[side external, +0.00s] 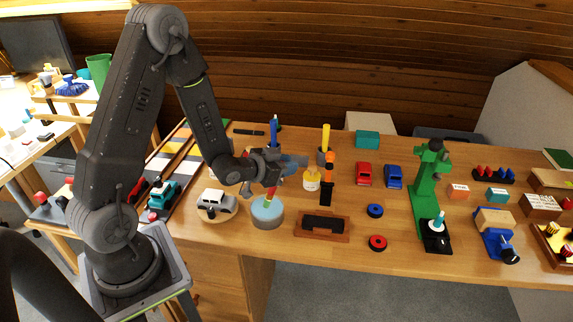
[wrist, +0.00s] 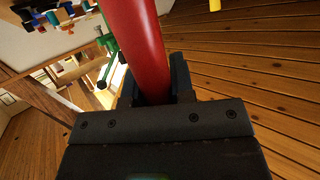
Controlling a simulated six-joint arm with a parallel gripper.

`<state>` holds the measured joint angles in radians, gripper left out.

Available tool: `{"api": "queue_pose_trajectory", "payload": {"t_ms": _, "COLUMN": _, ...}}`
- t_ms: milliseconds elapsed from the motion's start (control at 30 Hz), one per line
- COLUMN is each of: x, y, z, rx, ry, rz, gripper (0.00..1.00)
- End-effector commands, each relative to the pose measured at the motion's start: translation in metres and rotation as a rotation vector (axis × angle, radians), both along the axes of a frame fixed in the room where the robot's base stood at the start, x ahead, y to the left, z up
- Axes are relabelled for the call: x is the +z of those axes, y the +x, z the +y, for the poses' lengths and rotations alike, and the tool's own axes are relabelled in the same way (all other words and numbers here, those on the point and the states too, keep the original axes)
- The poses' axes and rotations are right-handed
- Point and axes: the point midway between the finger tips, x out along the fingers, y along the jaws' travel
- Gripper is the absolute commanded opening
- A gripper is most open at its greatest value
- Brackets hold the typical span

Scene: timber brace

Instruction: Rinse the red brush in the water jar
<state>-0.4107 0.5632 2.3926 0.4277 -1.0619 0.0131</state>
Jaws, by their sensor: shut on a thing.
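The red brush (side external: 271,190) is in my gripper (side external: 274,178), which is shut on its handle. In the wrist view the thick red handle (wrist: 141,40) runs up from between the dark fingers (wrist: 155,88). The water jar (side external: 267,217) is a short, round grey vessel with pale blue water, near the front left of the bench. The brush points down over the jar, and its lower end is at or in the water. I cannot tell how deep it reaches. My gripper is just above the jar. The bristles are not clearly visible.
A brown tray with a dark block (side external: 323,224) is to the right. A yellow-white bottle (side external: 311,181) and a cup with a yellow-handled tool (side external: 325,140) stand behind. A green stand (side external: 426,180) is farther right.

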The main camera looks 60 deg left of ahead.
Motion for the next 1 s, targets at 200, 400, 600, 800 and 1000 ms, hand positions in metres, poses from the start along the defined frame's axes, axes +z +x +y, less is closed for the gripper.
{"api": "queue_pose_trajectory", "payload": {"t_ms": 200, "x": 0.0002, "y": 0.0001, "z": 0.0000, "rx": 0.000, "ry": 0.000, "rz": 0.000, "gripper": 0.00}}
{"api": "queue_pose_trajectory", "payload": {"t_ms": 400, "x": -0.0012, "y": 0.0001, "z": 0.0000, "rx": 0.000, "ry": 0.000, "rz": 0.000, "gripper": 0.00}}
{"api": "queue_pose_trajectory", "payload": {"t_ms": 600, "x": -0.0034, "y": 0.0002, "z": 0.0000, "rx": 0.000, "ry": 0.000, "rz": -0.001, "gripper": 0.00}}
{"api": "queue_pose_trajectory", "payload": {"t_ms": 800, "x": -0.0058, "y": 0.0002, "z": 0.0000, "rx": 0.000, "ry": 0.000, "rz": 0.000, "gripper": 0.00}}
{"api": "queue_pose_trajectory", "payload": {"t_ms": 1000, "x": -0.0083, "y": 0.0001, "z": 0.0000, "rx": 0.000, "ry": 0.000, "rz": 0.001, "gripper": 0.00}}
